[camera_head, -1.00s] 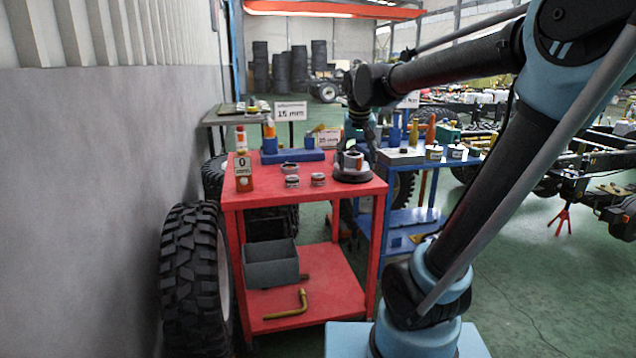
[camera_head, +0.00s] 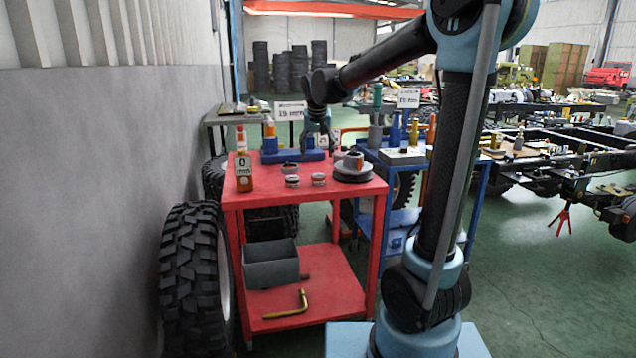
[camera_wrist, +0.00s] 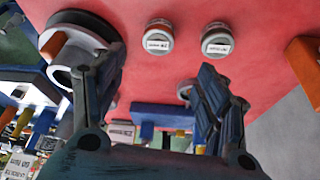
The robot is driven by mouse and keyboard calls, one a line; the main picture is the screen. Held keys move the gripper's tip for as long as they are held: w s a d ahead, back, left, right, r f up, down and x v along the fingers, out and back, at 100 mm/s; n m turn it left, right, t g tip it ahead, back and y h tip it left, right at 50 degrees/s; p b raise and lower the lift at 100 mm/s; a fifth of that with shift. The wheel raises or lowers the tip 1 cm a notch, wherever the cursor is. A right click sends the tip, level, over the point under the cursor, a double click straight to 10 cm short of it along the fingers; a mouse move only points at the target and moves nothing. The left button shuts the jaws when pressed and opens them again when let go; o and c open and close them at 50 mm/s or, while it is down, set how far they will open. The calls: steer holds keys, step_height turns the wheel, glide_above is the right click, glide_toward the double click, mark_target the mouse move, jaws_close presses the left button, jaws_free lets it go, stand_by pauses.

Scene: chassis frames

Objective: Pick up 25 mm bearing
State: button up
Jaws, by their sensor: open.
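Several small ring-shaped parts stand on the red cart top (camera_head: 240,198); I cannot tell which is the 25 mm bearing. Two small labelled cylinders (camera_head: 292,181) and (camera_head: 318,179) sit near the front; in the wrist view they are at the top, (camera_wrist: 158,38) and (camera_wrist: 216,40). A grey ring (camera_head: 289,168) lies behind them, partly hidden by a finger in the wrist view (camera_wrist: 184,88). A larger ring (camera_head: 353,160) sits on a dark round base (camera_head: 352,176). My gripper (camera_wrist: 150,85) is open and empty above the cart's back part.
A blue block (camera_head: 290,156) stands at the cart's back. A grey bin (camera_head: 271,266) and a yellow bent tool (camera_head: 288,306) are on the lower shelf. A blue cart (camera_head: 470,190) stands right, a tyre (camera_head: 190,265) left.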

mark_target(318, 174)
steer(key=x, duration=1.1)
steer(key=shift+d, duration=0.2)
steer(key=shift+c, duration=0.4)
steer(key=c, duration=1.4)
